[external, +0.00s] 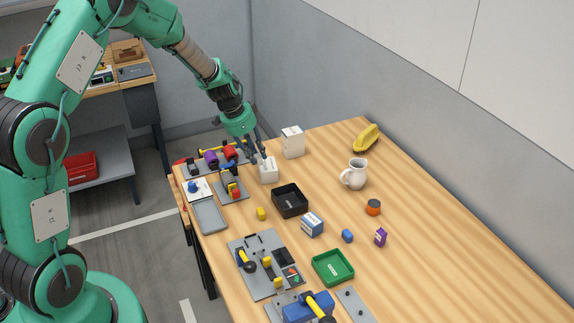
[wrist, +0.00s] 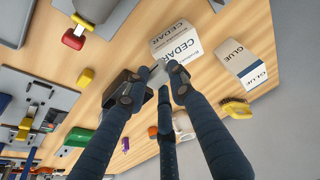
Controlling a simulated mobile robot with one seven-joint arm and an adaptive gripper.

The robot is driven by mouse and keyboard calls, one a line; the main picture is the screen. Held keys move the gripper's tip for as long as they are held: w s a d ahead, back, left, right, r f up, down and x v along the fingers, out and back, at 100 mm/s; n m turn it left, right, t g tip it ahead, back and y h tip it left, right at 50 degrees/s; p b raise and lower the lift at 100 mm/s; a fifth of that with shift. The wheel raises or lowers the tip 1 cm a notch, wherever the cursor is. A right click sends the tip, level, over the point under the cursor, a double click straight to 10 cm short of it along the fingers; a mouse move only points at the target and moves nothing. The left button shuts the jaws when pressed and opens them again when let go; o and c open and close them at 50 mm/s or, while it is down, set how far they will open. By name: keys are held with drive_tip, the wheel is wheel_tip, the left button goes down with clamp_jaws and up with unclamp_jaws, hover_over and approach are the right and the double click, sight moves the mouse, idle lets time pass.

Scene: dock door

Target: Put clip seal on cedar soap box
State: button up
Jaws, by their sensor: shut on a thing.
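The cedar soap box (external: 268,174) is a small white box standing on the wooden table near its back left. In the wrist view its CEDAR lettering (wrist: 178,45) faces me, just past my fingertips. In the wrist view my gripper (wrist: 163,74) is shut on a small pale grey piece (wrist: 157,74), which I take to be the clip seal. The fingers hide most of it. The piece is at the box's edge; I cannot tell whether it touches.
A white glue box (external: 293,142) stands close behind the cedar box. A black tray (external: 290,201) is in front of it, and a grey holder with tools (external: 231,187) is to its left. A white jug (external: 355,174) stands to the right, with free table between.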

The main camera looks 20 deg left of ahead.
drive_tip(key=shift+w+d+f, duration=0.1)
drive_tip(key=shift+w+d, duration=0.05)
drive_tip(key=shift+w, duration=0.75)
drive_tip(key=shift+w+d+f, duration=0.1)
drive_tip(key=shift+w+d, duration=0.05)
drive_tip(key=shift+w, duration=0.8)
drive_tip(key=shift+w+d+f, duration=0.1)
drive_tip(key=shift+w+d, duration=0.05)
drive_tip(key=shift+w, duration=0.75)
drive_tip(key=shift+f, duration=1.75)
drive_tip(key=o, duration=0.7)
drive_tip(key=shift+f, duration=0.1)
drive_tip(key=shift+o, duration=0.2)
drive_tip(key=shift+r, duration=0.2)
drive_tip(key=v, duration=1.2)
drive_tip(key=shift+p, duration=0.3)
